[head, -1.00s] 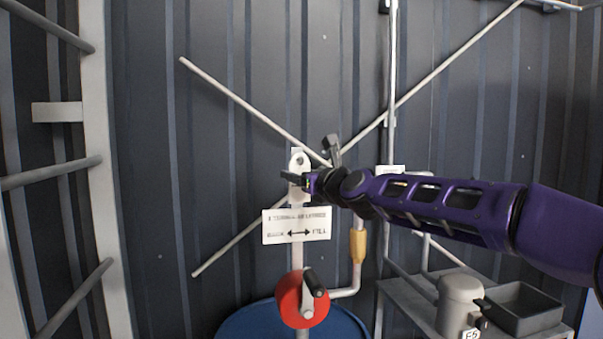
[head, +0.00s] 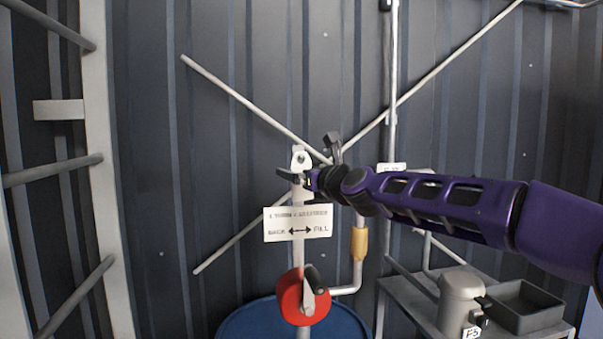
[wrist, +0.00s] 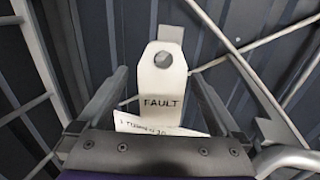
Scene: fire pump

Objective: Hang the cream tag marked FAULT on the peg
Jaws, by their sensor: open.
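The cream tag marked FAULT (wrist: 160,88) stands upright in the wrist view, its printed face toward the camera. Its top with the round hole shows in the head view (head: 301,163), above my gripper. A grey surface, perhaps the peg end, shows in the hole, but I cannot tell surely whether the peg passes through it. A small grey plate (wrist: 169,32) shows just behind the tag's top. My gripper (wrist: 160,77) is open, with one finger on each side of the tag and visible gaps between. In the head view my gripper (head: 305,173) partly covers the tag.
A white sign with a double arrow (head: 298,223) is just below my gripper. A red wheel with a black handle (head: 302,298) sits lower, over a blue drum (head: 245,322). A grey shelf with a canister (head: 460,300) and tray (head: 525,307) is at right.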

